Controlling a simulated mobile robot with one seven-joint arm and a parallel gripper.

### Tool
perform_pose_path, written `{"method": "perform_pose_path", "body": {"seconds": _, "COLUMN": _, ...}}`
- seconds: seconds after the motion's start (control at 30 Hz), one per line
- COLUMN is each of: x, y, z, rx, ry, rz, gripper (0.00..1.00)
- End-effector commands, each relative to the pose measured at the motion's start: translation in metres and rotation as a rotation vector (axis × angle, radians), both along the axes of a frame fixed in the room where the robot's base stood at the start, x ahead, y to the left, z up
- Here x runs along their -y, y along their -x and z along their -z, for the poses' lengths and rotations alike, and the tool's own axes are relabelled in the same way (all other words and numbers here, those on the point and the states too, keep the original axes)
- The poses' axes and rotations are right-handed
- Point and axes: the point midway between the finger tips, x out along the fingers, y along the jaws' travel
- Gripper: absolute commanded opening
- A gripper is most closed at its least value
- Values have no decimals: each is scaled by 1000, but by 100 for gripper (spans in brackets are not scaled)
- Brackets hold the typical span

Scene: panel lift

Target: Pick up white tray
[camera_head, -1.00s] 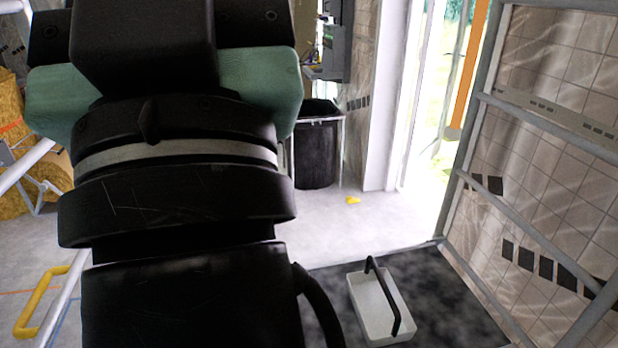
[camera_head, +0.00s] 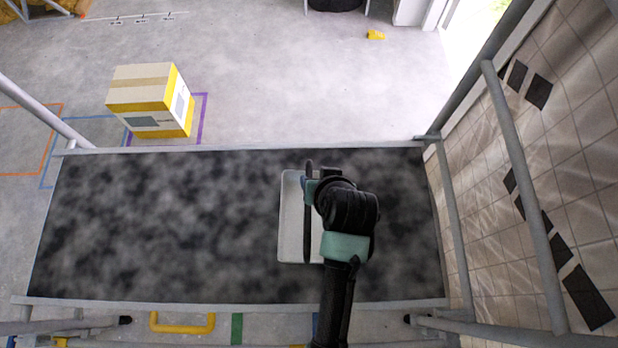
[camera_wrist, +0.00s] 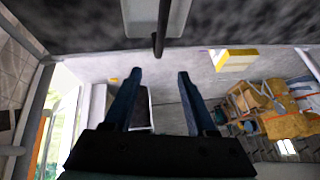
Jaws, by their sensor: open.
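The white tray (camera_head: 290,232) lies on the dark mottled platform, right of its middle. Its black handle (camera_head: 307,235) runs lengthwise over the tray. My gripper (camera_head: 304,184) is over the tray's far part, close to the handle, and my arm hides the tray's right side. In the wrist view my gripper (camera_wrist: 156,75) is open with its two blue fingers apart and nothing between them. There, part of the tray (camera_wrist: 140,12) and its handle (camera_wrist: 161,30) show at the top, beyond the fingertips. I cannot tell if a finger touches the handle.
The dark platform (camera_head: 150,220) is clear left of the tray. Grey rails edge it, and a tiled wall (camera_head: 570,150) with a grey frame (camera_head: 520,170) stands on the right. A white and yellow box (camera_head: 145,100) stands on the floor behind. A yellow handle (camera_head: 182,323) is in front.

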Motion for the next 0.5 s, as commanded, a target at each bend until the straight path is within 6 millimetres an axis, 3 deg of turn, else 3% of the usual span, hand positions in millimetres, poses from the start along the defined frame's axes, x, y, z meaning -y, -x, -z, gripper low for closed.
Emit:
{"method": "perform_pose_path", "body": {"seconds": 0.03, "x": -1, "y": 17, "z": 18, "rx": -58, "ry": -13, "rz": -2, "gripper": 57}}
{"method": "perform_pose_path", "body": {"seconds": 0.1, "x": -3, "y": 33, "z": 33, "rx": -110, "ry": -27, "rz": -5, "gripper": 57}}
{"method": "perform_pose_path", "body": {"seconds": 0.17, "x": -5, "y": 39, "z": 42, "rx": -133, "ry": -33, "rz": -6, "gripper": 57}}
{"method": "perform_pose_path", "body": {"seconds": 0.5, "x": -14, "y": 20, "z": 93, "rx": -141, "ry": -33, "rz": -9, "gripper": 57}}
